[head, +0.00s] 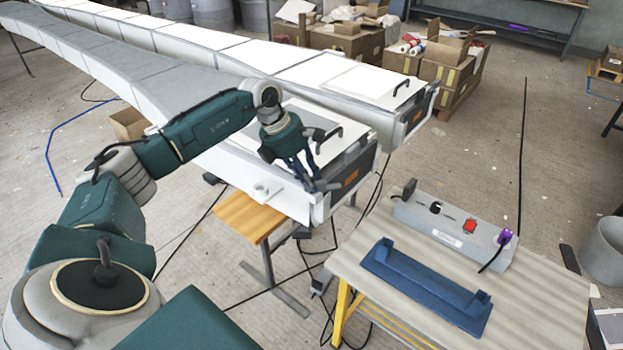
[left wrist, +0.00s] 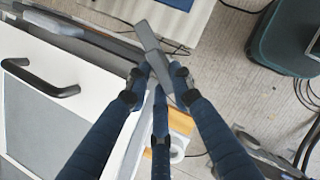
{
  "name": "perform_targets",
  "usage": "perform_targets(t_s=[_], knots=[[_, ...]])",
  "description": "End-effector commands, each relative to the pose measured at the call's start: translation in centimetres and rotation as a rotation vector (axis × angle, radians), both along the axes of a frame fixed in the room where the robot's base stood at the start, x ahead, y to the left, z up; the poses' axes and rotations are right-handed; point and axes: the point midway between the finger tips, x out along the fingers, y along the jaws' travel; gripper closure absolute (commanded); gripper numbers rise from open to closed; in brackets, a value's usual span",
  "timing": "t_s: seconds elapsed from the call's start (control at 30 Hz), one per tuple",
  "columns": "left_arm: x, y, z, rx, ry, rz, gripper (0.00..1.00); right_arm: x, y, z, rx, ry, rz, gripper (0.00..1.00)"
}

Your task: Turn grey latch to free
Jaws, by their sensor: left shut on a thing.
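The grey latch (head: 326,186) is at the near end of the front long white mould (head: 235,170), by its top corner. In the left wrist view the latch (left wrist: 150,45) is a flat grey bar that sticks out beyond the fingertips. My left gripper (head: 305,178) reaches down onto it from above. Its dark blue fingers (left wrist: 158,88) are shut on the latch, and they hide part of it. The mould's lid with a black handle (head: 328,136) lies just behind the gripper; the handle (left wrist: 40,82) also shows in the left wrist view. My right gripper is in neither view.
A workbench (head: 545,290) at the right holds a grey control box (head: 455,229) with a red switch and a blue tray-like piece (head: 425,287). A wooden stool (head: 245,215) stands below the mould. A second long mould (head: 350,85) runs behind. Cables cross the floor.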

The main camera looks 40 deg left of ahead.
Motion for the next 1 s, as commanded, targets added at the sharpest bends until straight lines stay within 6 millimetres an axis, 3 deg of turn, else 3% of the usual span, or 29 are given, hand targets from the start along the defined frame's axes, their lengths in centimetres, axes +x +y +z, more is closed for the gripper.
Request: perform_targets(t_s=[0.1,0.13,0.2,0.57,0.77,1.0], knots=[[0.0,0.0,0.1,0.001,-0.002,0.002,1.00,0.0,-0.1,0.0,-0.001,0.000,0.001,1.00],[0.1,0.0,0.1,0.001,-0.002,0.002,0.72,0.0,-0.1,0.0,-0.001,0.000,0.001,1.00],[0.1,0.0,0.1,0.001,-0.002,0.002,0.58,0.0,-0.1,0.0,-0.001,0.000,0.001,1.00],[0.0,0.1,0.4,0.001,-0.002,0.002,0.58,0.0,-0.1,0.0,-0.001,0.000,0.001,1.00],[-0.9,0.9,3.2,0.002,-0.004,0.002,0.58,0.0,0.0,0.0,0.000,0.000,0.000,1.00],[-2.4,2.1,7.9,0.002,-0.004,0.003,0.58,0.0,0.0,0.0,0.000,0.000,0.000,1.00]])
